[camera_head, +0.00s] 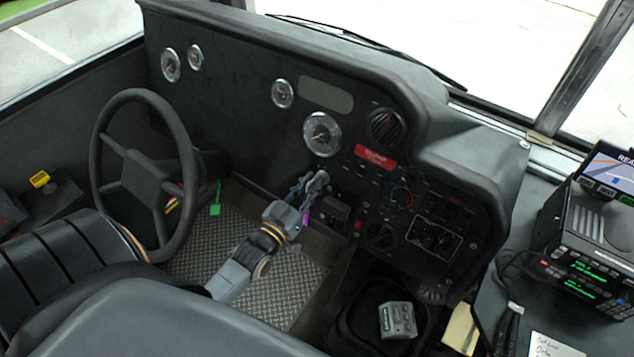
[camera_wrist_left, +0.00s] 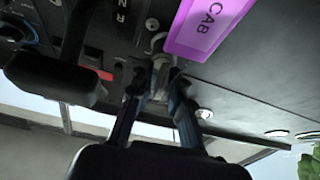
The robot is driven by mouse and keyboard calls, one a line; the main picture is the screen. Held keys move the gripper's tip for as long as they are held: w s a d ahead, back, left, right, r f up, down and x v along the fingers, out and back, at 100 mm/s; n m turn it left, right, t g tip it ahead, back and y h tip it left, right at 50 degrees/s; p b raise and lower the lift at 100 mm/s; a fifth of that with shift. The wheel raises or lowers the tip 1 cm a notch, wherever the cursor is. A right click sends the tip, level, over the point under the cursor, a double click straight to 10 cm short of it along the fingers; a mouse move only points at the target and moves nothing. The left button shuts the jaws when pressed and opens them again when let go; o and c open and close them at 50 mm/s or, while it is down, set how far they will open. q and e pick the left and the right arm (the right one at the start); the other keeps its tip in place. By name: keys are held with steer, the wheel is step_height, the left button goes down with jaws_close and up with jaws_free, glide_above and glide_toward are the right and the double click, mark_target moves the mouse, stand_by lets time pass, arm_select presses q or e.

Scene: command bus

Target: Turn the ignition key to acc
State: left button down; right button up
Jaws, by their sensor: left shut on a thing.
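My left gripper (camera_head: 314,184) reaches the dashboard right of the steering wheel. In the left wrist view its two fingers (camera_wrist_left: 157,80) are shut around a small grey metal key (camera_wrist_left: 160,64) at the dark panel. A purple tag (camera_wrist_left: 207,22) marked "CAB" hangs beside the fingers; a bit of this tag (camera_head: 305,217) also shows below the gripper in the head view. The fingers hide much of the key and its switch, so its turn position and any "acc" mark cannot be read. My right gripper is not in view.
The steering wheel (camera_head: 143,178) stands left of my arm. A dark lever-like part (camera_wrist_left: 62,70) is close to the fingers in the left wrist view. The dash panel with knobs (camera_head: 402,196) is to the right. A green tag (camera_head: 215,209) hangs near the wheel.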

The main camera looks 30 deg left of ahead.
arm_select(q)
steer(key=shift+m+h, duration=0.3)
steer(key=shift+m, duration=0.4)
steer(key=c, duration=1.5)
jaws_free()
steer(key=shift+s, duration=0.1)
steer(key=s, duration=0.8)
steer(key=s+f, duration=0.1)
steer(key=s, duration=0.2)
steer(key=shift+s+a, duration=0.15)
steer(key=shift+s, duration=0.25)
